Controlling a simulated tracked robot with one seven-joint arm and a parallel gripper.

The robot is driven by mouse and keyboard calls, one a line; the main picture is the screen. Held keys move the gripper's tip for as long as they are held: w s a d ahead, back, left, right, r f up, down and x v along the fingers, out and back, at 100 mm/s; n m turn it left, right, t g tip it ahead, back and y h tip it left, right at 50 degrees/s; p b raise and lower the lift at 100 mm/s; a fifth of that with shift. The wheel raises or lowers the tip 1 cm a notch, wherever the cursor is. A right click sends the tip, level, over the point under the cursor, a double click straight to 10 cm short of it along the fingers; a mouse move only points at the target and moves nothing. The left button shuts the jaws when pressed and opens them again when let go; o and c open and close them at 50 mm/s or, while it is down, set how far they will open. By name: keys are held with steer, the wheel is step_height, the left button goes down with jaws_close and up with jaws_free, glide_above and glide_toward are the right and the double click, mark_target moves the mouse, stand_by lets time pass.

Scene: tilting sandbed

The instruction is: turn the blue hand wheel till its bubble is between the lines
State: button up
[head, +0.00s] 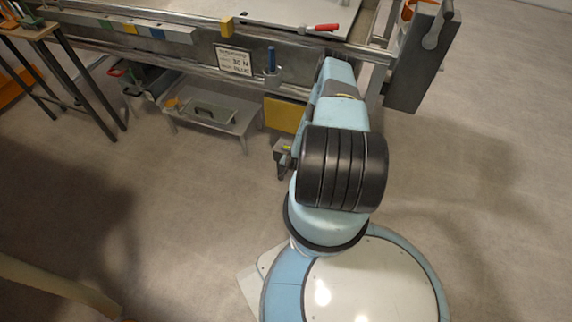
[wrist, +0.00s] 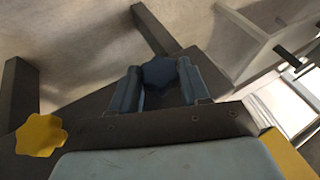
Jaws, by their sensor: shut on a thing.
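In the wrist view, the dark blue hand wheel (wrist: 160,74), a lobed knob, sits between the two blue-grey fingers of my gripper (wrist: 160,84). The fingers are shut on it, one on each side. The bubble and its lines are not visible in either view. In the head view my arm covers the place where the wheel would be, and the fingers cannot be made out there.
A yellow lobed knob (wrist: 40,135) is at the left in the wrist view. A low grey stand (head: 215,118) is underneath. Open floor lies left of my base.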

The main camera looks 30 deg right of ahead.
steer(key=shift+t+y, duration=0.3)
steer(key=shift+t, duration=0.3)
stand_by(0.3)
steer(key=o, duration=1)
steer(key=shift+o, duration=0.2)
steer(key=v, duration=1.3)
steer(key=shift+s+d, duration=0.25)
steer(key=shift+s, duration=0.2)
